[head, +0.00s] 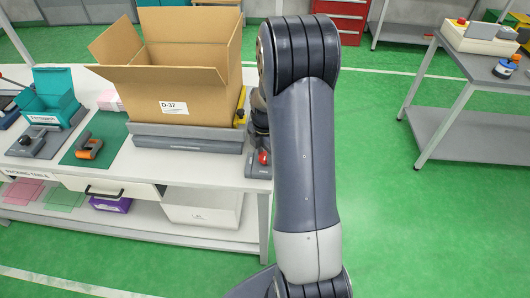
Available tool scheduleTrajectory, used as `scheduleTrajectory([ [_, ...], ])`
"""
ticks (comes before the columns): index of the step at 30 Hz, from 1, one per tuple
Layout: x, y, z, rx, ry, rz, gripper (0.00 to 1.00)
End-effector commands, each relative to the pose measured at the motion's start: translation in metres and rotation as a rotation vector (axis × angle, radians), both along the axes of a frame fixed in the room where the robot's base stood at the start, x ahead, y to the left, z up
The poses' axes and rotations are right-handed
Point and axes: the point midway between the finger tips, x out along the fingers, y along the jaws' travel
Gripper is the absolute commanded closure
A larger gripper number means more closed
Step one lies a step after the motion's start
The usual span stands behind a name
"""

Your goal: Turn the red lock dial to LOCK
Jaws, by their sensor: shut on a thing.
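The red lock dial (264,157) shows as a small red piece on a grey base (257,172) at the right front corner of the white packing table, beside the scale. My arm stands upright across the middle of the head view. My wrist comes down just left of it, and my gripper (263,148) is small and dark, right at the dial, shut on it. My arm hides the right side of the gripper and dial. The dial's pointer and any LOCK mark are too small to read.
An open cardboard box (188,88) sits on a grey scale (185,142) close left of my gripper. A teal box (50,98) and an orange-handled tool (88,148) on a green mat lie farther left. Another table (470,125) stands right, with clear green floor between.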

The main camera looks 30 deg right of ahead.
Motion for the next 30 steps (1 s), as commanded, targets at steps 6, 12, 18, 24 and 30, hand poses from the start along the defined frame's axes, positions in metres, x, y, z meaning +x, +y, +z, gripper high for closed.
scheduleTrajectory([
  [6,0.0004,-0.0001,-0.0004,-0.001,-0.002,-0.083,0.85],
  [12,0.0005,-0.0001,-0.0006,-0.001,-0.002,-0.236,0.85],
  [18,0.0006,-0.0002,-0.0007,-0.001,-0.002,-0.425,0.85],
  [24,0.0006,-0.0002,-0.0003,0.0,-0.002,-0.615,0.85],
  [30,0.0006,-0.0002,0.0,0.0,-0.003,-0.805,0.85],
])
